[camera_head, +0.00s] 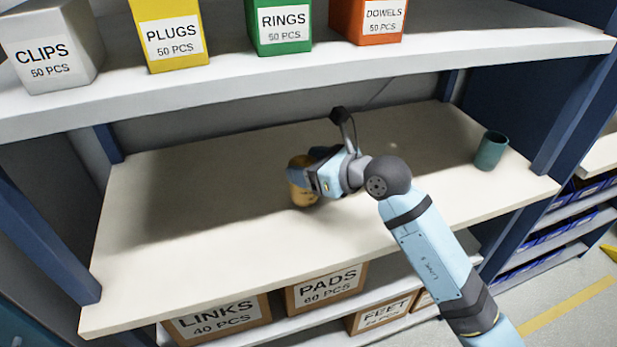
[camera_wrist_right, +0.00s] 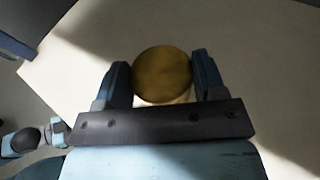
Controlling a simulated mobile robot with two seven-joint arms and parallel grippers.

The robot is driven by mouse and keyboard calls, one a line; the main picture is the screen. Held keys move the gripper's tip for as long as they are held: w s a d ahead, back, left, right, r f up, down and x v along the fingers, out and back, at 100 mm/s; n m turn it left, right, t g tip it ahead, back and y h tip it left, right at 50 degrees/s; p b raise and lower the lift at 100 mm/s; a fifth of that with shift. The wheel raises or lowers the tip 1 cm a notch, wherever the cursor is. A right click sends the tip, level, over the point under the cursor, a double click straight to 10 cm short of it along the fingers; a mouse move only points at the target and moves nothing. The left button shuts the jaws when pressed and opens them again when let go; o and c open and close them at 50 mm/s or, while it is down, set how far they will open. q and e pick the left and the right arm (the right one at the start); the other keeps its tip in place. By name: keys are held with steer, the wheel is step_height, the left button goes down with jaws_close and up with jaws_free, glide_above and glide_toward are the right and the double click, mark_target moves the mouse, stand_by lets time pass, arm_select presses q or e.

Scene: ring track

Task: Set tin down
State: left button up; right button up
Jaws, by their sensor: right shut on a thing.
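The tin (camera_head: 303,193) is a yellow-brown round can at the middle shelf, partly hidden by my gripper in the head view. My right gripper (camera_head: 302,180) is shut on it, with a finger on either side. In the right wrist view the tin's round top (camera_wrist_right: 163,75) shows between the two fingers of the right gripper (camera_wrist_right: 164,84). I cannot tell whether the tin's base touches the shelf board (camera_head: 190,255). My left gripper is not in view.
A teal cup (camera_head: 491,150) stands at the right end of the same shelf. The board is clear to the left of the tin. Labelled boxes stand on the upper shelf (camera_head: 230,88) and below. Blue posts (camera_head: 575,115) bound the bay.

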steer(key=shift+f, duration=1.65)
steer(key=shift+f, duration=0.1)
steer(key=o, duration=1)
steer(key=shift+o, duration=0.2)
steer(key=shift+d, duration=0.1)
steer(key=v, duration=1.2)
